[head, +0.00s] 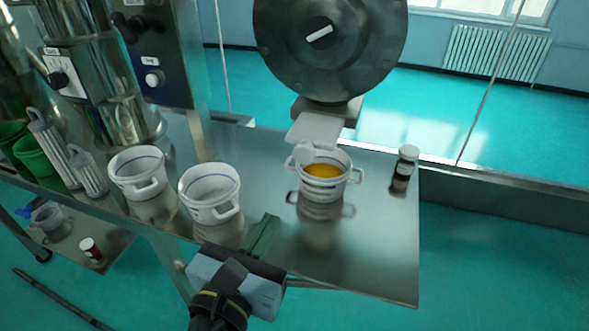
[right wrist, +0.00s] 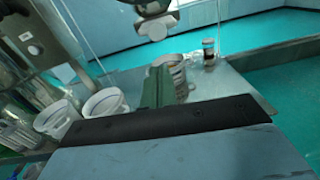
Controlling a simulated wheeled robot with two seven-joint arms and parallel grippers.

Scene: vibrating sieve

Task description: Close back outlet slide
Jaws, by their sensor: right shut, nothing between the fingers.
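A pale grey outlet slide (head: 316,129) sticks out below the large round dark drum (head: 330,45) in the head view. Its lower end hangs at the rim of a white pot (head: 323,188) holding orange-yellow material. The slide also shows in the right wrist view (right wrist: 157,25), at the top. My right gripper (head: 264,236) comes in from the bottom, its green fingers shut and empty, over the table's front edge. It is nearer to me than the pot and apart from the slide. In the right wrist view its fingers (right wrist: 158,88) partly hide the pot. My left gripper does not show.
Two empty white pots (head: 137,172) (head: 210,191) stand left on the steel table (head: 375,240). A small dark jar with a white cap (head: 405,165) stands right. Control boxes with knobs (head: 160,60) rise at the left. The table's right front is clear.

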